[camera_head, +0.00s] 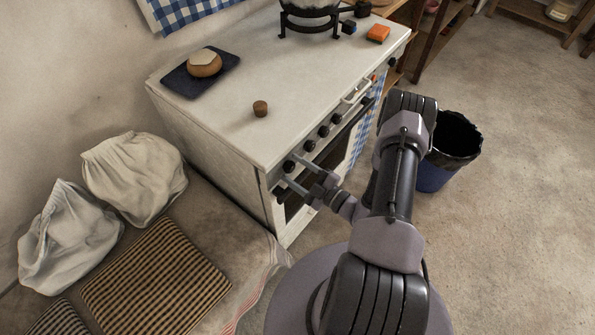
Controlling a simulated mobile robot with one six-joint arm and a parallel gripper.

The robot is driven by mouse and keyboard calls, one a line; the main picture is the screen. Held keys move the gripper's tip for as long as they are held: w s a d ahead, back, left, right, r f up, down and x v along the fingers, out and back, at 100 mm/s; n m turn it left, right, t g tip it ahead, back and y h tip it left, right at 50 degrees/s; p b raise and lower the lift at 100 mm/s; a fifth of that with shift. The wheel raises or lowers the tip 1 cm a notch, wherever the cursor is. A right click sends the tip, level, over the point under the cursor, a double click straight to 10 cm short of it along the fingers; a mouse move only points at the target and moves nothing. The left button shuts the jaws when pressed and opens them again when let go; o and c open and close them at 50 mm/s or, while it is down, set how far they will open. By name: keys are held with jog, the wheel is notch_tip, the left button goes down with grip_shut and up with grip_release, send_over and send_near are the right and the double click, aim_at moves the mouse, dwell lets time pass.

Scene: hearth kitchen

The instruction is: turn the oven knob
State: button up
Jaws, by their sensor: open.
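The white oven (262,80) stands against the wall, with a row of several dark knobs on its front panel. The nearest knob (289,166) is at the left end of the row. My gripper (290,169) is open at the panel's left end, its two grey fingers pointing at the front. The nearest knob shows between the fingertips; I cannot tell whether they touch it. My arm reaches in from the right and hides part of the oven door.
A blue bin (432,175) with a black liner stands right of my arm. A bench with sacks (133,178) and a checked cushion (155,278) lies left of the oven. A cork-like piece (260,108) and a dark board (183,83) lie on top. Floor at right is clear.

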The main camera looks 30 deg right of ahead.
jog(key=p+v, duration=0.3)
jog(key=v, duration=1.4)
jog(key=shift+s, duration=0.2)
